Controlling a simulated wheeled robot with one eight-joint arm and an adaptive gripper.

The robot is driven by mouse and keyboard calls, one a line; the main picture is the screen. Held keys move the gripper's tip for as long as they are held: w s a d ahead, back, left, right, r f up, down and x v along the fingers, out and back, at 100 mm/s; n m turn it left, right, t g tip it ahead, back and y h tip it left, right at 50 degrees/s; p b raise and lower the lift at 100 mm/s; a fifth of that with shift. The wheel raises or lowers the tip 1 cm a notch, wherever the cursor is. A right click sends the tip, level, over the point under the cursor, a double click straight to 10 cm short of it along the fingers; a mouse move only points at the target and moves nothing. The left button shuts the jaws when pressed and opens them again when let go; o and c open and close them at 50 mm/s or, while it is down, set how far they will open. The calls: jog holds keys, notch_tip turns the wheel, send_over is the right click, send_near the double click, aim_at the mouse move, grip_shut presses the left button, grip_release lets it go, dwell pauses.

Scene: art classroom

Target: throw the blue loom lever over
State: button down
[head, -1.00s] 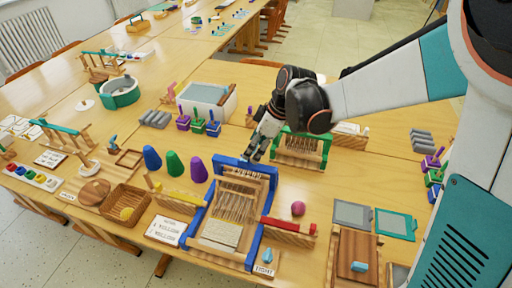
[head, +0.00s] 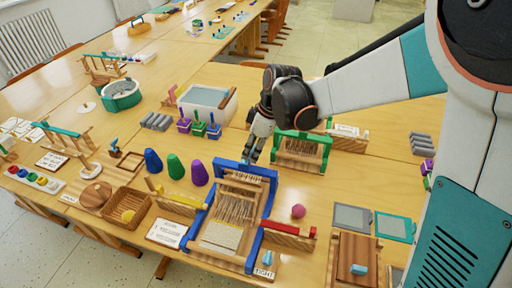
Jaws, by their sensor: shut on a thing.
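The blue loom (head: 258,216) stands on the near table, with a blue frame, pale threads and a woven piece at its front. My gripper (head: 253,151) is at the loom's back top beam, pointing down. It is shut on a small blue part that shows at its fingertips, which looks like the blue loom lever (head: 249,157). The fingers and the beam hide most of the lever, so its exact tilt is hard to tell.
A green loom (head: 322,148) stands close to the right of my gripper. Blue, green and purple cones (head: 200,174) stand to the left. A red-topped wooden bar (head: 290,229) and a pink ball (head: 298,211) lie right of the blue loom. A grey bin (head: 207,102) is behind.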

jog(key=a+h, duration=0.1)
jog(key=h+p, duration=0.1)
jog(key=w+a+g+h, duration=0.1)
jog(key=shift+a+r, duration=0.35)
jog(key=shift+w+a+f+p, duration=0.1)
jog(key=shift+w+a+p, duration=0.15)
jog(key=shift+a, duration=0.3)
jog(key=shift+w+a+p, duration=0.1)
jog(key=shift+a+p, duration=0.15)
jog(key=shift+a, duration=0.3)
jog(key=shift+w+a+f, duration=0.25)
jog(key=shift+a+f, duration=0.05)
jog(key=shift+a, duration=0.35)
jog(key=shift+w+a+f, duration=0.2)
jog(key=shift+a+f, duration=0.1)
jog(key=shift+a, duration=0.35)
jog(key=c, duration=1)
grip_release()
jog(key=shift+a, duration=0.1)
jog(key=shift+c, duration=0.2)
notch_tip(320, 180, up, 12)
